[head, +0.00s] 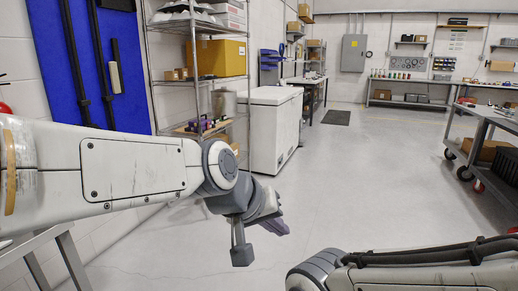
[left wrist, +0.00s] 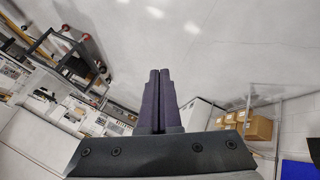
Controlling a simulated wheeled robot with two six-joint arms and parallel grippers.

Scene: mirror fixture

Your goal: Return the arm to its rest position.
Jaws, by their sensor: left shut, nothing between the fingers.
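My left arm comes in from the left in the head view, stretched out across the picture. My left gripper (head: 276,221) hangs at its end, pointing right and down over the open floor. In the left wrist view its two dark fingers (left wrist: 159,100) lie together, with nothing between them. The gripper touches nothing. My right arm shows at the bottom right of the head view, but its gripper is out of the picture.
A white chest freezer (head: 276,132) and a wire shelf with boxes (head: 219,58) stand beyond my left arm. A wheeled cart (head: 493,128) stands at the right. The grey floor (head: 365,180) between them is clear. A dark mat (head: 336,118) lies farther back.

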